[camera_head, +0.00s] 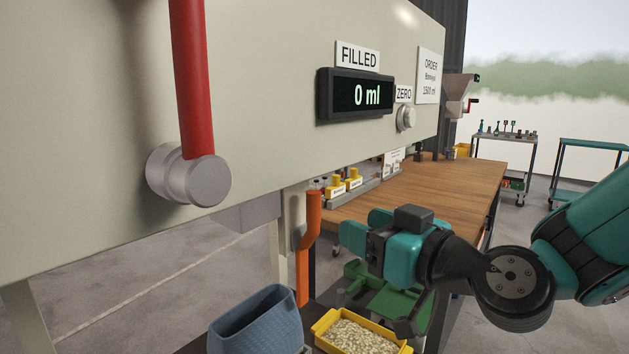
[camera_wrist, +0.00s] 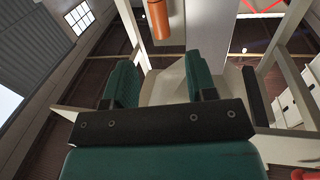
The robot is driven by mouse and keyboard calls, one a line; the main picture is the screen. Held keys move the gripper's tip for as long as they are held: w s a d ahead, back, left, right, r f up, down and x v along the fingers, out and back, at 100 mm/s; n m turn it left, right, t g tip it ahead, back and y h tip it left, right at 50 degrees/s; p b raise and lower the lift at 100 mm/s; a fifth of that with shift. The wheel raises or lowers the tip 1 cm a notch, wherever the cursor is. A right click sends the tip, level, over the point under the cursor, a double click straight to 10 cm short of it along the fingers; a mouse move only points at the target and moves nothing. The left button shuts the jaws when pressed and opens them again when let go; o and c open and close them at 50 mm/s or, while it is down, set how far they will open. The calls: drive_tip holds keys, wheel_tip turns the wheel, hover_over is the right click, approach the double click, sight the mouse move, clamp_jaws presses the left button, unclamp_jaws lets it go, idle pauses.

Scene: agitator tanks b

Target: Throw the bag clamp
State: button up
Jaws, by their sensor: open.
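An orange lever (camera_head: 308,240), which looks like the bag clamp's handle, stands upright with a bent upper part below the grey panel. Its orange grip also shows at the top of the wrist view (camera_wrist: 158,18), beyond my fingers. My gripper (camera_head: 362,228) is open and empty, to the right of the lever and apart from it in the head view. In the wrist view its two teal fingers (camera_wrist: 165,75) are spread with nothing between them. The clamp's jaws cannot be made out. A blue-grey open container, perhaps the bag (camera_head: 258,318), is below and left of the lever.
A red lever (camera_head: 192,80) on a metal hub hangs on the panel above left. A display (camera_head: 357,95) reads 0 ml. A yellow tray (camera_head: 330,322) of pale granules sits below my gripper. A wooden bench (camera_head: 430,190) and carts (camera_head: 505,150) stand behind.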

sight(318, 206)
drive_tip(key=p+x, duration=0.5)
drive_tip(key=x, duration=0.5)
drive_tip(key=shift+a+r, duration=0.1)
drive_tip(key=shift+r, duration=0.05)
drive_tip(key=shift+w+a+p, duration=0.35)
drive_tip(key=shift+w+a, duration=0.05)
drive_tip(key=shift+w, duration=0.1)
drive_tip(key=shift+f, duration=0.2)
clamp_jaws()
